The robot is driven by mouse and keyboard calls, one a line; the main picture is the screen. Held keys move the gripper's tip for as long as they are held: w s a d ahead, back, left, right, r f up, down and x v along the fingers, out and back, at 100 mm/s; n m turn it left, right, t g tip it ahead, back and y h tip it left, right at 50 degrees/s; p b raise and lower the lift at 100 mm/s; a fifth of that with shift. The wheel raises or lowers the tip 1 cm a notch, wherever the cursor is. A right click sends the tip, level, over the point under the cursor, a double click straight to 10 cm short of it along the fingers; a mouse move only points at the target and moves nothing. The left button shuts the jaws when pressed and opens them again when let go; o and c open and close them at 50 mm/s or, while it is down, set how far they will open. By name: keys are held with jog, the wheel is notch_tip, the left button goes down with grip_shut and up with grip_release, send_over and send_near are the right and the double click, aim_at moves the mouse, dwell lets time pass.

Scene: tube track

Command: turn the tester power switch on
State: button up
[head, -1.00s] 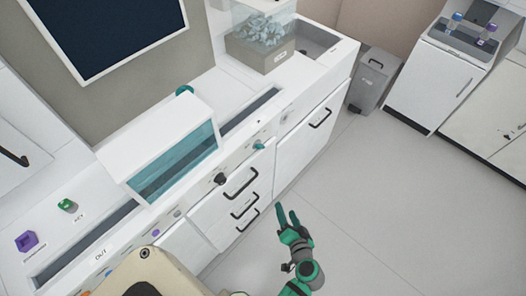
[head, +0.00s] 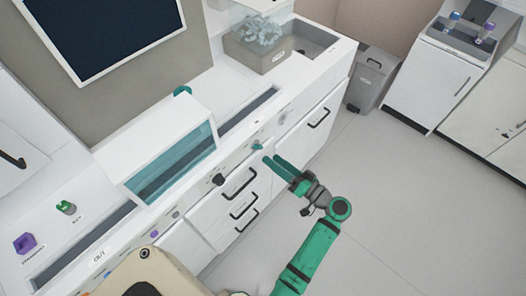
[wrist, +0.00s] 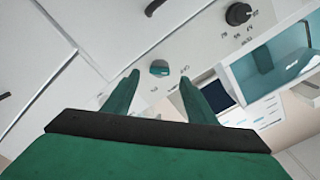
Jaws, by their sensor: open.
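The teal switch knob (head: 257,145) sits on the front panel of the white tester counter. It also shows in the wrist view (wrist: 159,68), where it lies ahead of and between my two fingers, apart from them. Small labels beside it are too small to read surely. My gripper (head: 272,160) is open and empty, just in front of the panel, a little below and right of the teal knob. In the wrist view my gripper (wrist: 160,90) has its fingers spread on either side of the knob's line.
A black dial (head: 218,180) is on the same panel, left of the teal knob. Drawers with black handles (head: 240,184) lie below. A teal-windowed cover (head: 172,165) stands on the counter. A grey bin (head: 372,78) stands at the back. The floor at right is clear.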

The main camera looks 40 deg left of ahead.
aim_at(258, 146)
jog(key=a, duration=0.6)
jog(key=shift+w+a, duration=0.2)
jog(key=shift+a, duration=0.05)
jog(key=shift+w, duration=0.1)
jog(key=c, duration=1.1)
